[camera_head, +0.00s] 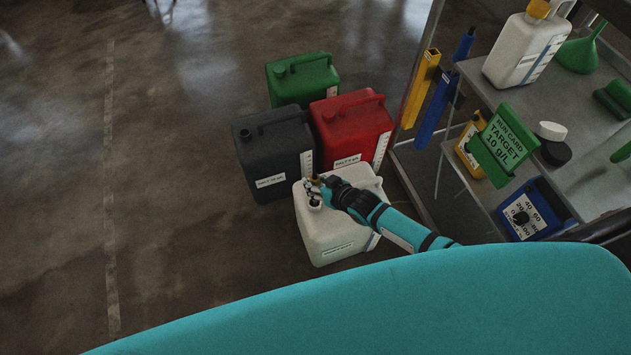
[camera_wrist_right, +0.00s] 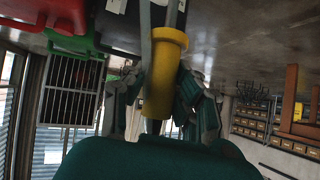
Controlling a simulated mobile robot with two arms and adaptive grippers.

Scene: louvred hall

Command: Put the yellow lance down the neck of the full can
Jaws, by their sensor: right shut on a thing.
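A white can (camera_head: 335,235) stands on the floor, at the front of a group of cans. My right gripper (camera_head: 320,186) is over its top, right beside its neck (camera_head: 315,203). In the right wrist view the yellow lance (camera_wrist_right: 163,80), a thick cylinder with a flanged end, sits between the fingers of my right gripper (camera_wrist_right: 160,100), which is shut on it. In the head view only a tiny yellowish bit shows at the fingertips. I cannot tell whether the lance's lower end is inside the neck. My left gripper is not in view.
A dark grey can (camera_head: 270,150), a red can (camera_head: 350,130) and a green can (camera_head: 302,80) stand close behind the white one. A metal shelf cart (camera_head: 480,85) with a green card holder (camera_head: 503,143) is at right. The floor at left is clear.

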